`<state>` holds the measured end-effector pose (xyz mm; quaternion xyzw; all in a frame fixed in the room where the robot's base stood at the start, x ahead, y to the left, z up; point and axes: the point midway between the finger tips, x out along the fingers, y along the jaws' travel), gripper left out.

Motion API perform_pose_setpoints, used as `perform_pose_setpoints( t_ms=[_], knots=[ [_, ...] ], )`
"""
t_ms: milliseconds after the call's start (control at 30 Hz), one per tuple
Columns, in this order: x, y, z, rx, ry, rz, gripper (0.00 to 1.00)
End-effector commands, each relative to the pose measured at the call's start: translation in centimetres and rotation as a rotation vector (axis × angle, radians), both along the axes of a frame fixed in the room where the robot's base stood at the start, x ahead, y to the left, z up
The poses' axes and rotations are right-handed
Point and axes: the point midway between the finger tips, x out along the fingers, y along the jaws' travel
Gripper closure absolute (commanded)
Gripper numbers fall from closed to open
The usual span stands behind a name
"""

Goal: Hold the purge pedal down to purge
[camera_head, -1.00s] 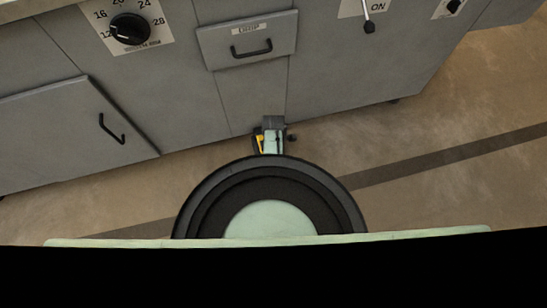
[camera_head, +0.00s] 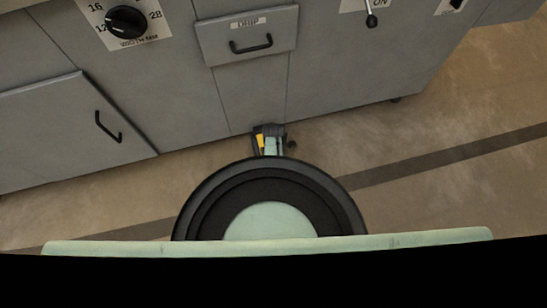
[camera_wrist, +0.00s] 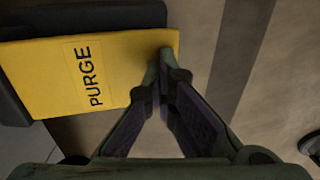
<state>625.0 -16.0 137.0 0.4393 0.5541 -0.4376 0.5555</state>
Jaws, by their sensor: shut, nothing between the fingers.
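The purge pedal (camera_wrist: 50,75) is a flat yellow plate marked PURGE, at the left of the wrist view, with a dark part along its far and left sides. In the head view only a small yellow piece of the pedal (camera_head: 260,141) shows, low at the machine's foot. My gripper (camera_wrist: 165,62) is shut and empty, its fingertips meeting over the pedal's right edge in the wrist view. I cannot tell whether they touch the pedal. In the head view my gripper (camera_head: 270,132) is mostly hidden behind my own arm.
The grey machine front (camera_head: 180,85) stands beyond, with a DRIP drawer (camera_head: 248,38), a dial (camera_head: 127,22), a lever (camera_head: 371,18) and a handled door (camera_head: 60,130). Brown floor with a dark stripe (camera_head: 430,160) lies open to the right.

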Motion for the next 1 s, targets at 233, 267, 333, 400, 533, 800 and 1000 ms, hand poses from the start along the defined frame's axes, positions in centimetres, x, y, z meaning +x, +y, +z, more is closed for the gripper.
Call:
perform_pose_setpoints(
  t_ms=[233, 267, 333, 400, 533, 800, 1000],
  knots=[
    [-0.49, -0.09, -0.45, -0.002, 0.007, -0.001, 1.00],
    [-0.51, -0.09, -0.47, -0.002, 0.007, -0.001, 1.00],
    [-0.55, -0.10, -0.50, -0.002, 0.008, -0.001, 1.00],
    [-0.59, -0.10, -0.53, -0.002, 0.009, -0.001, 1.00],
    [-0.66, -0.12, -0.57, -0.001, 0.010, -0.001, 1.00],
    [-0.79, -0.13, -0.66, -0.002, 0.013, -0.002, 1.00],
    [-0.87, -0.13, -0.70, -0.002, 0.014, -0.002, 1.00]
  ],
)
